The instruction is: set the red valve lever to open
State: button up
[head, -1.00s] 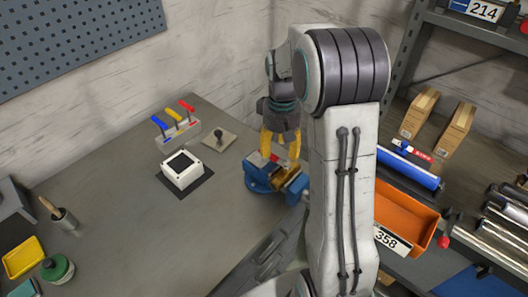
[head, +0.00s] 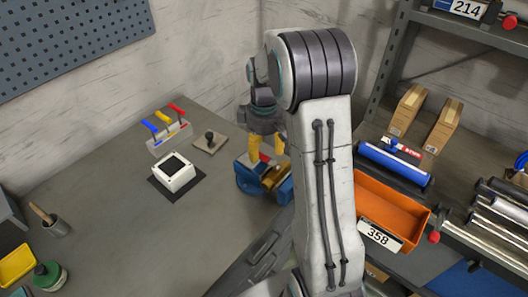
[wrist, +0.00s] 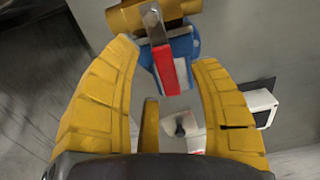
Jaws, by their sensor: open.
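A brass valve body (wrist: 150,14) with a grey-metal and red lever (wrist: 168,72) is held in a blue vise (head: 249,183) on the workbench. In the head view the red lever (head: 265,157) shows as a small patch beneath my gripper (head: 267,153). My gripper is open, its yellow fingers pointing down at the vise. In the wrist view my gripper (wrist: 167,58) has a finger on each side of the red lever, with gaps visible between. The fingers partly hide the valve in the head view.
A white block (head: 168,138) with blue, yellow and red levers stands at the bench's back. A black-knobbed plate (head: 211,142) and a white box (head: 174,173) lie left of the vise. Shelves with an orange bin (head: 388,205) stand right. The bench's left middle is clear.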

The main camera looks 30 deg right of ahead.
jog(key=shift+f, duration=1)
jog(key=shift+c, duration=0.3)
grip_shut()
jog(key=shift+s, duration=0.1)
